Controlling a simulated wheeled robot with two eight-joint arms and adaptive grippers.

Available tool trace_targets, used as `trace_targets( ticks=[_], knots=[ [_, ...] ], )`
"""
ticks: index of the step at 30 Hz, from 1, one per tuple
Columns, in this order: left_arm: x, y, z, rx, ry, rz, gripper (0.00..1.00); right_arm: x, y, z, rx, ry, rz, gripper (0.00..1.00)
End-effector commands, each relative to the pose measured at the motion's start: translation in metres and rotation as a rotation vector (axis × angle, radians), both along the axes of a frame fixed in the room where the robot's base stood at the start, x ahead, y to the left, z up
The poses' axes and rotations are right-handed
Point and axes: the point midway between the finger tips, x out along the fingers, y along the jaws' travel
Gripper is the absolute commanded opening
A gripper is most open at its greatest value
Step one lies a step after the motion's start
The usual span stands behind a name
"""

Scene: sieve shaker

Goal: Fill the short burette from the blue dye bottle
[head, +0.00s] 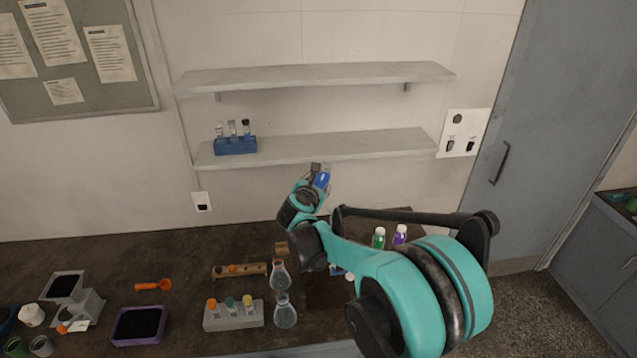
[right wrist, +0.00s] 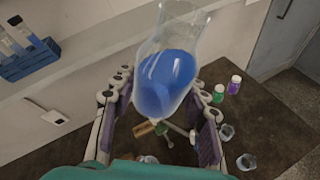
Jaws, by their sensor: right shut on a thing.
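My right gripper (head: 318,172) is raised in front of the lower shelf in the head view. It is shut on a clear vessel of blue liquid, which I take for the blue dye bottle (head: 323,180). In the right wrist view the bottle (right wrist: 172,75) is large and stands out between the two fingers of the gripper (right wrist: 158,118). Its clear wall flares at the top of the picture, and the blue liquid fills the lower part. I cannot make out the short burette for certain; my right arm hides part of the bench. My left gripper is not in view.
A blue rack with vials (head: 236,146) stands on the lower shelf (head: 330,148). On the bench are two glass flasks (head: 285,314), a grey rack with coloured caps (head: 233,316), a wooden rack (head: 240,270), and green (head: 379,238) and purple (head: 400,234) bottles.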

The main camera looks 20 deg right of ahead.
Motion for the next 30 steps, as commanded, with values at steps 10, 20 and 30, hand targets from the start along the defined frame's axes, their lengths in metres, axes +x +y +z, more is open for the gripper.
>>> trace_targets(
  ticks=[10,20,30],
  knots=[
    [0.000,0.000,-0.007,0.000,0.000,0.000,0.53,0.001,0.002,-0.009,0.030,-0.030,0.001,0.08],
    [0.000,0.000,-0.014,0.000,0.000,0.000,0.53,0.002,0.003,-0.018,0.058,-0.057,0.001,0.08],
    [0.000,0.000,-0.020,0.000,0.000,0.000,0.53,0.004,0.005,-0.026,0.090,-0.089,0.002,0.08]
  ],
)
